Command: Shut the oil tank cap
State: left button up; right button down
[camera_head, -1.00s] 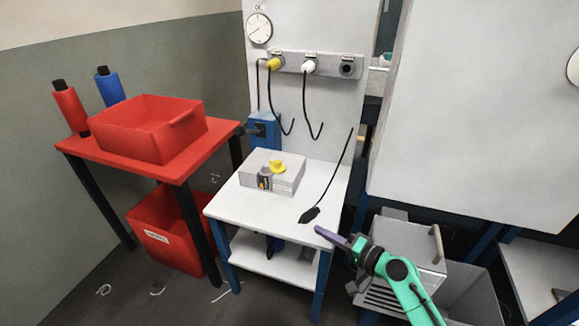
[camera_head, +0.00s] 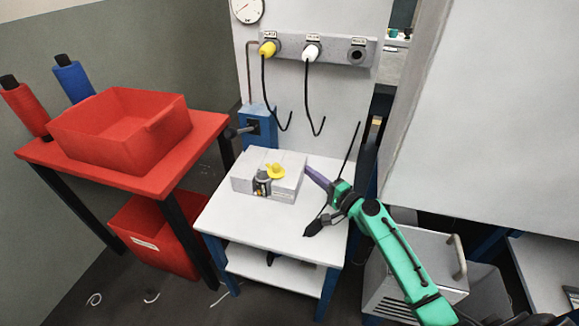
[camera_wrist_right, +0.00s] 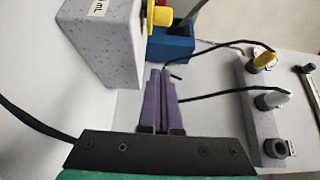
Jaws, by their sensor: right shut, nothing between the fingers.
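The oil tank (camera_head: 290,162) is a grey speckled box on the white table. A yellow cap (camera_head: 276,171) shows on its top, and a dark grey round part (camera_head: 262,183) is at its front. In the right wrist view the tank (camera_wrist_right: 100,40) is at upper left, with the yellow cap (camera_wrist_right: 160,16) at its right edge. Whether the cap is open is unclear. My right gripper (camera_head: 309,170) has purple fingers, shut and empty, beside the tank's right end. The fingertips (camera_wrist_right: 160,74) appear apart from the cap. My left gripper is not in view.
The white table (camera_head: 225,222) bears a black cable end (camera_head: 313,228). A panel behind holds a yellow plug (camera_head: 267,48), a white plug (camera_head: 311,52) and hanging cables. A blue box (camera_head: 257,126) stands behind the tank. A red table (camera_head: 200,150) with a red bin is at left.

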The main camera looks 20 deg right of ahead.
aim_at(288, 179)
jog(key=w+a, duration=0.1)
jog(key=w+a+p, duration=0.1)
jog(key=a, duration=0.1)
jog(key=w+a+p, duration=0.1)
jog(key=a, duration=0.1)
jog(key=shift+w+a, duration=0.1)
jog(key=shift+w, duration=0.2)
jog(key=shift+a, duration=0.25)
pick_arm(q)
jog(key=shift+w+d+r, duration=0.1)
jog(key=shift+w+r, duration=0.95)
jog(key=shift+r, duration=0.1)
pick_arm(e)
jog(key=shift+f, duration=0.1)
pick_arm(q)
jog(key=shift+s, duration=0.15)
pick_arm(e)
jog(key=shift+s+a, duration=0.1)
pick_arm(q)
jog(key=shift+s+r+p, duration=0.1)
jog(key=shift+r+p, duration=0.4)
jog(key=shift+p, duration=0.05)
pick_arm(e)
jog(key=shift+s+a+m+h, duration=0.1)
jog(key=shift+m+h, duration=0.3)
